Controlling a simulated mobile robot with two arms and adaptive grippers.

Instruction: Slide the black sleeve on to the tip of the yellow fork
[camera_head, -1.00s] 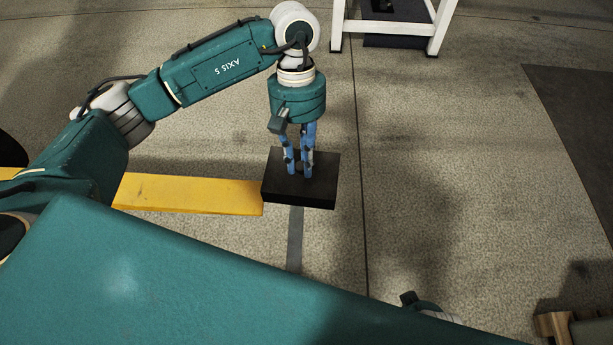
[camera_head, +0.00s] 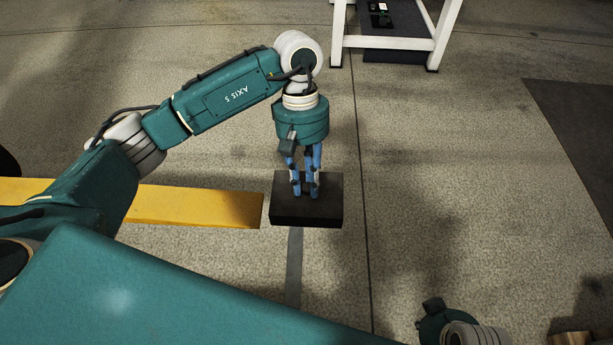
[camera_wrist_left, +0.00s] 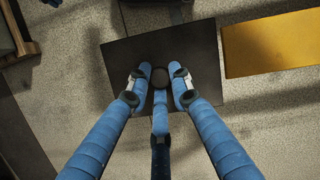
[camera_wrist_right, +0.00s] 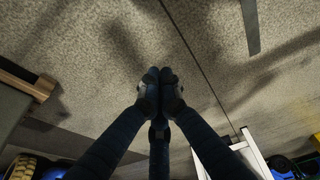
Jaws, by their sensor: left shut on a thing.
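The black sleeve (camera_head: 325,212) is a flat dark block held level in the air, with a small knob on its top. My left gripper (camera_head: 305,190) points down, shut on that knob. In the left wrist view its fingers (camera_wrist_left: 160,78) close around the knob above the sleeve (camera_wrist_left: 205,48). The yellow fork (camera_head: 195,207) is a long flat bar left of the sleeve; it also shows in the left wrist view (camera_wrist_left: 275,45). A narrow gap parts its tip from the sleeve's near side. The sleeve's opening is hidden. My right gripper (camera_wrist_right: 158,78) is shut and empty.
A white-legged stand (camera_head: 395,45) is at the back. A dark mat (camera_head: 580,120) lies on the floor at the right. Wooden edges (camera_head: 573,338) show at the lower right. The floor right of the sleeve is clear.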

